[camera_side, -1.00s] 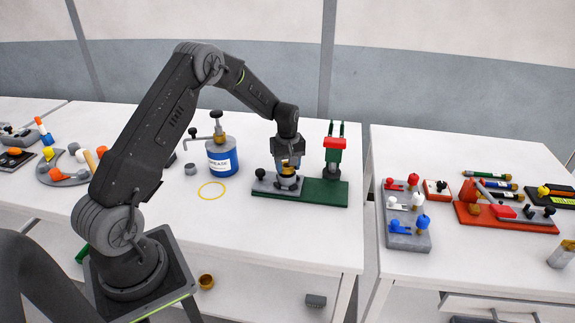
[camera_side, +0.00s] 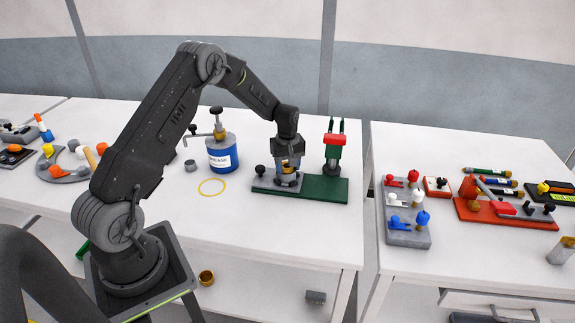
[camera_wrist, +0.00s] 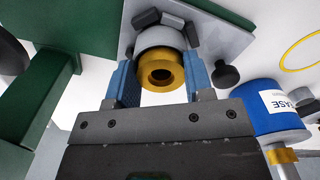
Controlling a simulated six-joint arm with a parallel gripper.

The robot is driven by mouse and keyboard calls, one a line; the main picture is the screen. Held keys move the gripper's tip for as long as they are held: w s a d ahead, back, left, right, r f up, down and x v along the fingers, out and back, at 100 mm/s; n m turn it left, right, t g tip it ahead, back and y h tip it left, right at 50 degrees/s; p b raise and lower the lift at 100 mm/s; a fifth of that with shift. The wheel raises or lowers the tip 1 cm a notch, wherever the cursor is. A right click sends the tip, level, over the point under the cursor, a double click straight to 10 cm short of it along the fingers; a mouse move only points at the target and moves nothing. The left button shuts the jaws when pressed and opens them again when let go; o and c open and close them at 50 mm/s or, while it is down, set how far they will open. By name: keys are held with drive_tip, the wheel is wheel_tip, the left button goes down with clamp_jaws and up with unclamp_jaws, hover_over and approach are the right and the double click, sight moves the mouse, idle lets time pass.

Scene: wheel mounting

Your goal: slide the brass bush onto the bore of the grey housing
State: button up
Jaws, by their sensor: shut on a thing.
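The brass bush (camera_wrist: 163,71) is a short gold ring with a dark hole, held between the two blue fingers of my gripper (camera_wrist: 160,78). In the side view my gripper (camera_side: 288,163) points down over the grey housing (camera_side: 286,181), and a little of the brass shows between the fingers. The housing also shows in the wrist view, its round grey part (camera_wrist: 160,38) right behind the bush and roughly in line with it. The bore is hidden by the bush. I cannot tell whether the bush sits on the bore or just above it.
The housing stands on a green base plate (camera_side: 325,190), with a black knob (camera_side: 260,170) at its left and a green post with a red clamp (camera_side: 334,140) at its right. A blue grease can (camera_side: 222,155) stands to the left. The table front is clear.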

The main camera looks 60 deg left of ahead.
drive_tip(key=shift+f, duration=0.1)
drive_tip(key=o, duration=1.1)
drive_tip(key=shift+s, duration=0.1)
drive_tip(key=shift+r, duration=7)
